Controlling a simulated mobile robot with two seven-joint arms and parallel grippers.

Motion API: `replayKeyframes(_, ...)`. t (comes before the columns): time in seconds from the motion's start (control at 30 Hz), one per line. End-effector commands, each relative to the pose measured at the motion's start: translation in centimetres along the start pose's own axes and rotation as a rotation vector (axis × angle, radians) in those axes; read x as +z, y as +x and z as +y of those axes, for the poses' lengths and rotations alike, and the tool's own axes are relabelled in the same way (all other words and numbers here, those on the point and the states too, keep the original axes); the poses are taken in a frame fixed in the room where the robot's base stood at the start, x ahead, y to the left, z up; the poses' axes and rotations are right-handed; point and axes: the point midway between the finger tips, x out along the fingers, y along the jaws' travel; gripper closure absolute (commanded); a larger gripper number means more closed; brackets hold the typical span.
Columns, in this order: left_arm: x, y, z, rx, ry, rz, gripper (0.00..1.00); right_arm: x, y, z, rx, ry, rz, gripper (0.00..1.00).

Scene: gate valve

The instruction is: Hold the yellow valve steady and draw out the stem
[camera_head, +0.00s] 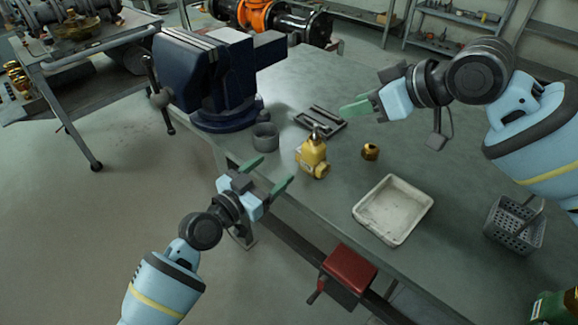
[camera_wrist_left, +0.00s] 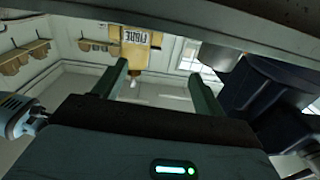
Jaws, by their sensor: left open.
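The yellow valve (camera_head: 312,157) stands upright on the bench near its front edge, with a grey metal stem (camera_head: 317,131) at its top. My left gripper (camera_head: 268,175) is open and empty, just left of the valve and apart from it. Its two green fingers also show spread in the left wrist view (camera_wrist_left: 160,82). My right gripper (camera_head: 352,109) is above the bench, right of and behind the valve. Its green fingers overlap from this side, so their gap does not show. I see nothing in them.
A blue vise (camera_head: 215,75) stands behind left, with a grey cup (camera_head: 265,136) before it. A brass nut (camera_head: 370,151), a white tray (camera_head: 393,208) and a grey basket (camera_head: 513,225) are to the right. A black slotted holder (camera_head: 321,117) lies behind the valve.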

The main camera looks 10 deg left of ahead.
Motion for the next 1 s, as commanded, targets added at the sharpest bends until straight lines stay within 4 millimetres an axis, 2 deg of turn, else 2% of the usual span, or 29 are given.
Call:
replayKeyframes(0.1,-1.3,2.0,1.7,0.073,-0.016,0.011,0.29,0.0,0.0,0.0,0.000,0.000,0.000,0.64)
replayKeyframes(0.27,-1.7,3.1,3.1,0.127,-0.032,0.010,0.29,0.0,0.0,0.0,0.000,0.000,0.000,0.64)
replayKeyframes(0.57,-1.8,3.8,3.4,0.133,-0.036,0.011,0.29,0.0,0.0,0.0,0.000,0.000,0.000,0.64)
replayKeyframes(1.0,-1.8,9.3,4.1,0.132,-0.036,0.010,0.29,0.0,0.0,0.0,0.000,0.000,0.000,0.64)
